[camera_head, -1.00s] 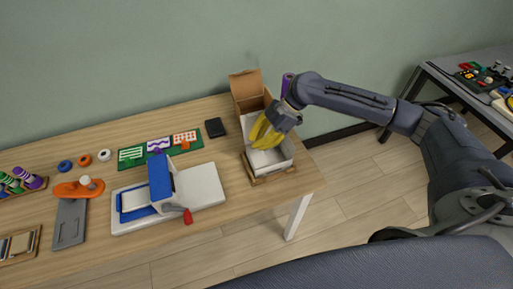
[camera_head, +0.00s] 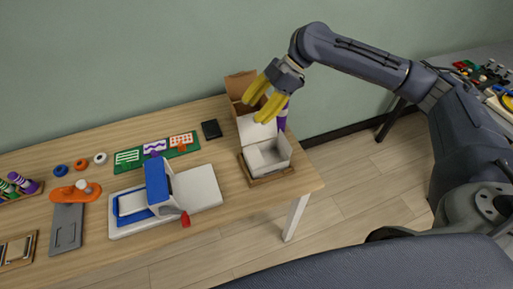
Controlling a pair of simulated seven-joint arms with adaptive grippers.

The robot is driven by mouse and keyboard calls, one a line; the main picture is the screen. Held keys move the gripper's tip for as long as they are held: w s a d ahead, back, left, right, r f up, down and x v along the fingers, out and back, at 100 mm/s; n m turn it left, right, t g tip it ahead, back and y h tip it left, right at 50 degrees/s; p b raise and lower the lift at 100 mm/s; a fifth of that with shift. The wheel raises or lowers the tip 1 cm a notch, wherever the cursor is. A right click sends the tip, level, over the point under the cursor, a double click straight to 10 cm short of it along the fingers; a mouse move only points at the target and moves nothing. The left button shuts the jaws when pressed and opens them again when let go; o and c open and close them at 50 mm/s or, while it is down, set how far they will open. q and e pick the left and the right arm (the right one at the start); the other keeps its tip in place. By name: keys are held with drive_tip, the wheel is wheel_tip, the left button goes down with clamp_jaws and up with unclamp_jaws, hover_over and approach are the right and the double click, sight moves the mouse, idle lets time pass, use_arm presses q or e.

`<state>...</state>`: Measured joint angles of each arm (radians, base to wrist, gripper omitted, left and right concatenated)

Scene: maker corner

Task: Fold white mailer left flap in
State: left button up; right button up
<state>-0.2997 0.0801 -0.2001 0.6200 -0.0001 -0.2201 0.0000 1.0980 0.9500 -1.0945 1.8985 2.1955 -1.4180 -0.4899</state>
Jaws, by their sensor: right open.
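The white mailer (camera_head: 281,162) stands open on a wooden base near the right end of the table. Its lid (camera_head: 252,129) stands up at the back, and the inside looks empty. The small side flaps are too small to tell apart. My right gripper (camera_head: 262,105) has yellow fingers, which are spread and empty. It hangs above and behind the mailer, in front of the raised lid's upper part, apart from the tray walls. My left gripper is not in view.
A brown cardboard box (camera_head: 236,88) stands open behind the mailer, with a purple item (camera_head: 282,120) beside it. A blue and white press (camera_head: 160,187) with a red handle stands to the left. A black pad (camera_head: 211,129) lies behind. Bare tabletop lies left of the mailer.

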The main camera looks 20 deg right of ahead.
sight(254, 156)
drive_tip(key=o, duration=0.3)
drive_tip(key=a+n, duration=0.1)
drive_tip(key=a, duration=0.1)
drive_tip(key=a+r+n, duration=0.1)
drive_tip(key=a, duration=0.1)
drive_tip(key=a+r+n+h, duration=0.1)
drive_tip(key=a, duration=0.1)
drive_tip(key=shift+s+g, duration=0.2)
drive_tip(key=shift+g, duration=0.2)
drive_tip(key=shift+o, duration=0.2)
drive_tip(key=d+f+n+h, duration=0.1)
drive_tip(key=f+n+h, duration=0.2)
drive_tip(key=f, duration=0.3)
drive_tip(key=s+d+f+n+h, duration=0.1)
drive_tip(key=d+f+n+h, duration=0.1)
drive_tip(key=f+n, duration=0.4)
drive_tip(key=d+f+n+h, duration=0.1)
drive_tip(key=f+n+h, duration=0.2)
drive_tip(key=f, duration=0.5)
drive_tip(key=shift+s+d+f+n+t+h, duration=0.15)
drive_tip(key=shift+s+f+n+t+h, duration=0.2)
drive_tip(key=shift+n, duration=0.35)
drive_tip(key=shift+r, duration=0.1)
